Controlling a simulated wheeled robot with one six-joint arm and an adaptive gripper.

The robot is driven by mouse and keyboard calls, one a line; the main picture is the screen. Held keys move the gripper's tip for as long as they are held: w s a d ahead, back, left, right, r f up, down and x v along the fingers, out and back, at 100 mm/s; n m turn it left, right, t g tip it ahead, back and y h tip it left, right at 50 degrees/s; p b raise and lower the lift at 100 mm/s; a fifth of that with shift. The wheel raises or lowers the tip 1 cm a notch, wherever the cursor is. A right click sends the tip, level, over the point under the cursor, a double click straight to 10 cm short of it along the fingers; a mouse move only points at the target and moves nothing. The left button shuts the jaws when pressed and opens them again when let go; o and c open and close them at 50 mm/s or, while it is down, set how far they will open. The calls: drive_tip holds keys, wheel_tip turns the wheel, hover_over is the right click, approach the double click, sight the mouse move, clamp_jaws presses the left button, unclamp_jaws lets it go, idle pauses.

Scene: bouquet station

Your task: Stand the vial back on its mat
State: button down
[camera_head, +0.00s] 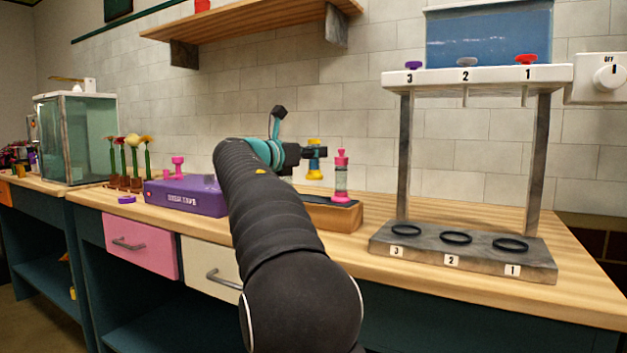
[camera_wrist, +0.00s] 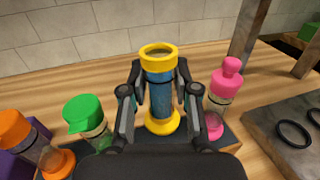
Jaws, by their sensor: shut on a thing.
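A vial with a yellow rim, yellow foot and blue contents (camera_wrist: 158,92) is between the fingers of my gripper (camera_wrist: 160,76) in the wrist view. My gripper is shut on it around its middle, and the vial is roughly upright. In the head view the vial (camera_head: 314,161) shows small beyond my arm, with its foot higher in the picture than the pink vial's foot; it looks raised. A dark-topped wooden stand (camera_head: 335,215) lies below, partly hidden by my arm. I cannot make out a separate mat for this vial.
A pink-capped vial (camera_wrist: 223,97) stands close right of my gripper; green (camera_wrist: 88,122) and orange (camera_wrist: 35,142) vials stand left. A three-ring rack (camera_head: 462,250) is at right. A purple box (camera_head: 185,196) and flowers (camera_head: 130,160) are at left.

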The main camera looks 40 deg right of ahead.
sight(310, 169)
drive_tip(key=shift+f+b, duration=0.5)
drive_tip(key=shift+f, duration=1.65)
drive_tip(key=shift+f, duration=0.15)
drive_tip(key=c, duration=0.9)
unclamp_jaws()
drive_tip(key=shift+o, duration=0.2)
drive_tip(key=shift+r, duration=0.2)
drive_tip(key=s+a, duration=0.1)
drive_tip(key=a, duration=1.1)
drive_tip(key=shift+s, duration=0.3)
drive_tip(key=shift+f, duration=0.1)
